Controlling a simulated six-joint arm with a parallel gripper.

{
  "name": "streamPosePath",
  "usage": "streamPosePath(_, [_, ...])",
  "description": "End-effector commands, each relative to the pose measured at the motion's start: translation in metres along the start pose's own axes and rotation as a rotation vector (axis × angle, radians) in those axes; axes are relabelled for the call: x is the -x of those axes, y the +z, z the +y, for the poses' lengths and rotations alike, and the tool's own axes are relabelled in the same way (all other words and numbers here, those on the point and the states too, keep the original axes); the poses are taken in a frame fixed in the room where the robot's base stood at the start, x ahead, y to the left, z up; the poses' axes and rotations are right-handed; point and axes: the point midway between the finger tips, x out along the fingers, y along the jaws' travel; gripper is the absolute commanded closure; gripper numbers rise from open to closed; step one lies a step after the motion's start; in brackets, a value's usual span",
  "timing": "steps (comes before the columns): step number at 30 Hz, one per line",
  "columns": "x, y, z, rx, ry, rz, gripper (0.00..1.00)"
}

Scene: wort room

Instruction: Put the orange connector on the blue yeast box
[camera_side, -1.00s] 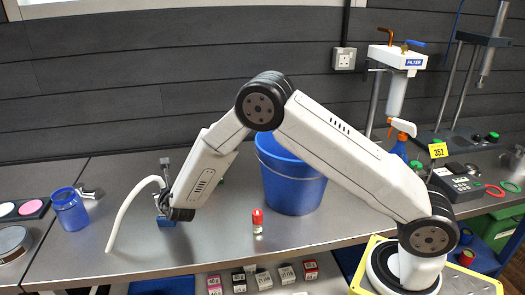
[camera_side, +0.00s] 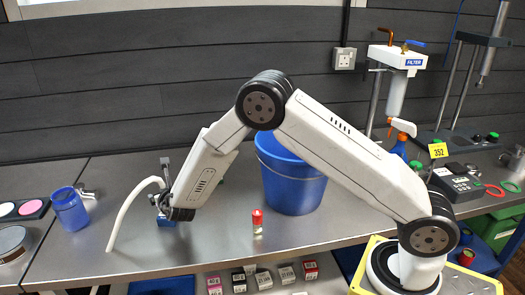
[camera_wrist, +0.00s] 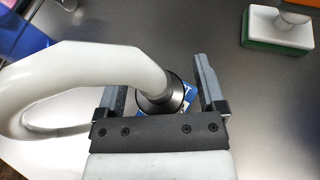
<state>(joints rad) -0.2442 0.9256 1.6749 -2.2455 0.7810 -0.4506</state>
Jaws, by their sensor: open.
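My gripper (camera_wrist: 164,78) is open, with its two fingers on either side of the end of a white hose (camera_wrist: 85,78). The hose ends in a dark round collar (camera_wrist: 171,98) between the fingers. A little blue and white of a box (camera_wrist: 190,95) shows around and under the collar. In the side view, this blue box (camera_side: 166,222) stands on the bench under my gripper (camera_side: 162,205), and the hose (camera_side: 128,208) arches down to the bench on the left. No orange shows on the hose end; whether the collar touches the box top is hidden.
A red-capped vial (camera_side: 257,222) stands right of the gripper, before a large blue bucket (camera_side: 293,190). Several small boxes (camera_side: 263,279) sit below the bench's front edge. A green-and-white block (camera_wrist: 278,30) shows in the wrist view.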

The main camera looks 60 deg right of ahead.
Motion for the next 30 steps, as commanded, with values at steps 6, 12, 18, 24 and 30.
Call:
streamPosePath(6, [0.018, 0.0, 0.001, 0.001, 0.002, 0.0, 0.11])
streamPosePath(12, [0.044, 0.0, 0.001, 0.001, 0.003, 0.0, 0.11])
streamPosePath(18, [0.073, 0.0, 0.001, 0.001, 0.003, 0.0, 0.11])
streamPosePath(24, [0.1, 0.0, 0.001, 0.0, 0.002, -0.001, 0.11])
streamPosePath(30, [0.115, 0.0, 0.0, 0.0, 0.001, 0.0, 0.11])
